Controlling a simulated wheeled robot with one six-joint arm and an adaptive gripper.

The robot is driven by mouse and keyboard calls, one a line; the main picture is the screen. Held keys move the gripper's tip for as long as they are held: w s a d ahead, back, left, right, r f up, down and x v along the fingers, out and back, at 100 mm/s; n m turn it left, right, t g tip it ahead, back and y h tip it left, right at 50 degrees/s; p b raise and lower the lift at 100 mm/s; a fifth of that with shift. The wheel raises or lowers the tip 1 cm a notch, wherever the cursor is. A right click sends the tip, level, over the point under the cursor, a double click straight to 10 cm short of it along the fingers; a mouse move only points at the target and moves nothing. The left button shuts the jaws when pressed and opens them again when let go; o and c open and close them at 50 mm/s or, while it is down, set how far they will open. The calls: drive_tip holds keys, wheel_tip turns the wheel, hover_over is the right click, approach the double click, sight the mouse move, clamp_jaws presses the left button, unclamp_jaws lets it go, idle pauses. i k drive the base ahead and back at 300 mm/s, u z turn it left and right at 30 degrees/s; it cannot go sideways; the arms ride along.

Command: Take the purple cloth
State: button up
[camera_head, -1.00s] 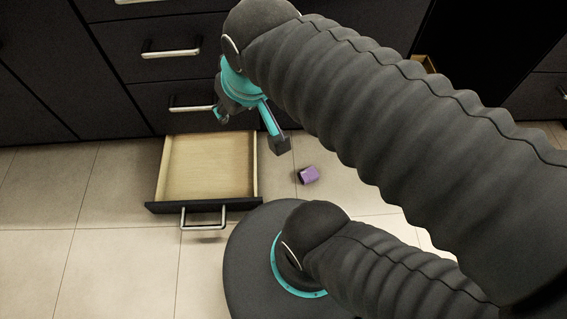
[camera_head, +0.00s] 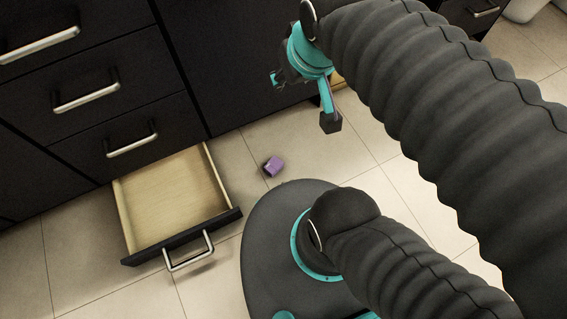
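The purple cloth (camera_head: 273,166) is a small folded or rolled bundle lying on the tiled floor, just right of the open drawer and beyond my round base. My gripper (camera_head: 302,100) hangs from the end of my arm, above and to the right of the cloth and apart from it. Its fingers are spread wide, one dark fingertip at the lower right and the other at the left near the cabinet front. Nothing shows between them.
An empty low drawer (camera_head: 203,219) with a wooden inside is pulled out at the left of the cloth. Dark cabinets (camera_head: 228,60) with metal handles stand behind. Another light wooden edge (camera_head: 337,80) shows behind my gripper. The tiled floor (camera_head: 345,150) to the right is clear.

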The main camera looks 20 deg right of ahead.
sight(275, 164)
drive_tip(key=z, duration=1.1)
drive_tip(key=k, duration=0.9)
drive_tip(key=u, duration=1.7)
